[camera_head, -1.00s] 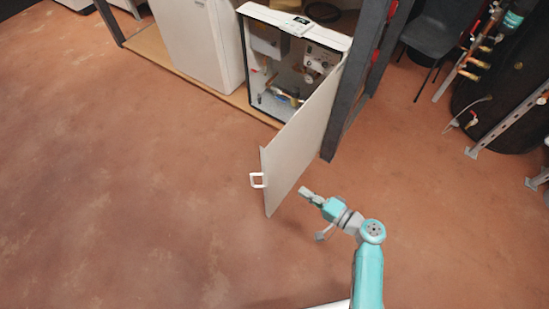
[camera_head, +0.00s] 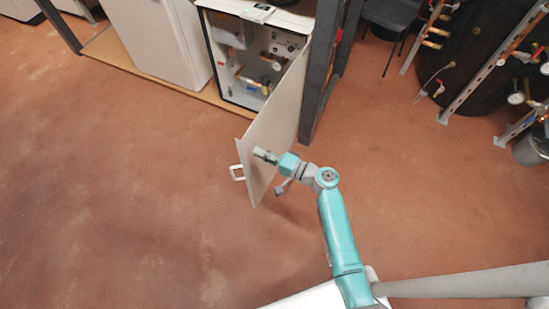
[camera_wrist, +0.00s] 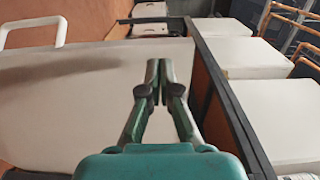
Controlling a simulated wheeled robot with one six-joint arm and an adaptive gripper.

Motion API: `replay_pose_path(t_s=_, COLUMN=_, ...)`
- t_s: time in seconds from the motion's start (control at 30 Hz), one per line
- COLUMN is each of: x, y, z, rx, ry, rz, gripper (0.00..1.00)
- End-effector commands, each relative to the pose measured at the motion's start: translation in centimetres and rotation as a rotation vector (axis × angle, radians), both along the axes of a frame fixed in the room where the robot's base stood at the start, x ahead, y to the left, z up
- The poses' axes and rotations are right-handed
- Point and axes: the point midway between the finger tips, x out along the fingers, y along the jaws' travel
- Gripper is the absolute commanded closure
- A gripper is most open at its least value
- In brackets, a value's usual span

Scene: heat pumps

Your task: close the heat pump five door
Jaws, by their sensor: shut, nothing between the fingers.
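The heat pump (camera_head: 228,62) stands on a wooden base with its front open, showing pipes and gauges inside. Its white door (camera_head: 276,120) is swung wide open toward me, hinged on the right side. A white handle (camera_head: 237,172) sits at the door's free edge; it also shows in the wrist view (camera_wrist: 32,30). My gripper (camera_head: 262,155) is shut and empty, at the right-hand face of the door near its free edge. In the wrist view my fingertips (camera_wrist: 159,68) point along the pale door panel (camera_wrist: 90,95); I cannot tell whether they touch it.
A dark metal post (camera_head: 318,75) stands just right of the hinge side. A white cabinet (camera_head: 155,40) stands to the left. A dark tank (camera_head: 485,70) with pipes is at the right. The red-brown floor (camera_head: 110,190) left of the door is clear.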

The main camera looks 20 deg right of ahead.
Motion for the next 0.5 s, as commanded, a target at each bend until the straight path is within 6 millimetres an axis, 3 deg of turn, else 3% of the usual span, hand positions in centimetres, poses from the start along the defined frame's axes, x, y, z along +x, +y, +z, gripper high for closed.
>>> replay_pose_path(t_s=0.2, x=1.9, y=1.9, z=0.0, rx=-0.001, ry=0.001, rz=0.001, gripper=1.0)
replay_pose_path(t_s=0.5, x=2.5, y=2.4, z=0.0, rx=0.0, ry=0.0, rz=-0.001, gripper=1.0)
